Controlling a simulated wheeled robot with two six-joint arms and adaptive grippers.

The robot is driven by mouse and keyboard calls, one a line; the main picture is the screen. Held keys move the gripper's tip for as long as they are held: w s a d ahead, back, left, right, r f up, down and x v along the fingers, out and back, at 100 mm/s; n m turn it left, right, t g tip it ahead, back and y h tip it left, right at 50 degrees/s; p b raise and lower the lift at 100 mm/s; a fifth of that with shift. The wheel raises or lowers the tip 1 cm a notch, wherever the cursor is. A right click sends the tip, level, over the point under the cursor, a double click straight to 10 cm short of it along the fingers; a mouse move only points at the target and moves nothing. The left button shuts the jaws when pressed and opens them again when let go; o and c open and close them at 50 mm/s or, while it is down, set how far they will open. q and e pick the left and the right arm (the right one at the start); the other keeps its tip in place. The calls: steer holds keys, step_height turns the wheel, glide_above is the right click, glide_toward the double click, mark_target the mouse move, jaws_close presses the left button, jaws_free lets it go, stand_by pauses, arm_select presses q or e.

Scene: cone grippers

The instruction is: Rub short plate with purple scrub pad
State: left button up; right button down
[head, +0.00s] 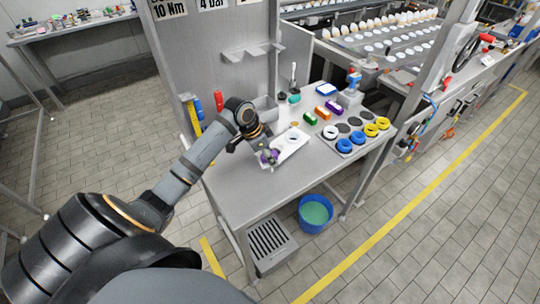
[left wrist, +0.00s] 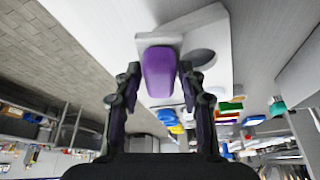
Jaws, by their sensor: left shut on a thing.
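The short plate (head: 296,152) is a white plate with a round hole, lying on the grey workbench. It also shows in the left wrist view (left wrist: 216,42). My left gripper (head: 268,158) is over the plate's left end and points down. It is shut on the purple scrub pad (left wrist: 159,72), which sits between its two fingers (left wrist: 158,85) in front of the plate. I cannot tell whether the pad touches the plate. In the head view the fingers mostly hide the pad. My right gripper is in neither view.
A tray (head: 347,149) with blue, yellow, white and dark rings is at the right of the bench (head: 236,192). Green, orange and purple blocks (head: 321,112) lie behind the plate. A blue bucket (head: 315,212) stands on the floor below. The front of the bench is clear.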

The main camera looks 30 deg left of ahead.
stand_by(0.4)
arm_select(q)
steer(key=shift+f+b, duration=0.4)
steer(key=shift+f, duration=0.55)
